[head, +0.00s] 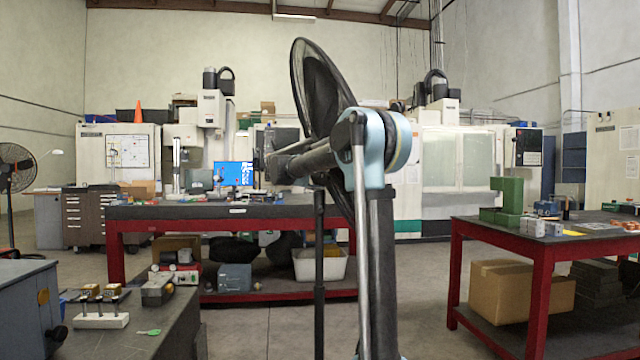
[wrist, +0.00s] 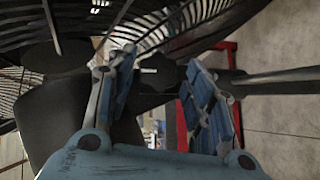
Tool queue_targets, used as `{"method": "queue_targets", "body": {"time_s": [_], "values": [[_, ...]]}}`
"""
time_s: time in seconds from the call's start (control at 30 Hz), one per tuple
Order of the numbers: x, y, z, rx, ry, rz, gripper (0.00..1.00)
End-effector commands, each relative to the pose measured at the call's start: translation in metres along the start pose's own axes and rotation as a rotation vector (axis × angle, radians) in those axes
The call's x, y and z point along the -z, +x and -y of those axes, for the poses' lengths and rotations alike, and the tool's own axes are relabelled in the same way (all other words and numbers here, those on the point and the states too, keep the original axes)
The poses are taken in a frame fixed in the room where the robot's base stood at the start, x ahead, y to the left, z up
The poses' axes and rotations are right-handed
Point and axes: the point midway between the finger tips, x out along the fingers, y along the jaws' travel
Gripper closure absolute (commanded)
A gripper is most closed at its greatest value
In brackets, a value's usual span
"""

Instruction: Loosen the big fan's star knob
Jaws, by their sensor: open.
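The big fan (head: 309,82) stands in the middle of the head view, with a dark round cage and a thin black pole (head: 319,270). In the wrist view its cage wires (wrist: 200,22) fill the top, and the pole (wrist: 275,77) runs out to the right. A dark lobed shape, which looks like the star knob (wrist: 167,74), shows between and just beyond my fingertips. My gripper (wrist: 158,66) is open, with one blue-padded finger on either side of the knob. I cannot tell whether a finger touches it. My arm hides part of the fan in the head view.
A red-framed bench (head: 230,212) stands behind the fan, and another red table (head: 545,248) is at right, with a cardboard box (head: 510,290) below. A dark worktop (head: 150,345) is at front left. A smaller fan (head: 14,168) is at far left. Floor between is clear.

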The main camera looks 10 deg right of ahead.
Motion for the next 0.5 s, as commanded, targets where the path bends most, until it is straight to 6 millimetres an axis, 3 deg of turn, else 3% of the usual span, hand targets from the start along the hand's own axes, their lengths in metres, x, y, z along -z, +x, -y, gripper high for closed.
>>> {"method": "queue_targets", "body": {"time_s": [0.27,0.43,0.5], "values": [[-0.0006,0.0024,0.0,0.0,0.0,0.001,0.53],[-0.0011,0.0027,0.0,0.0,0.0,0.002,0.85],[-0.0014,0.0028,0.0002,0.001,0.001,0.002,0.85]]}}
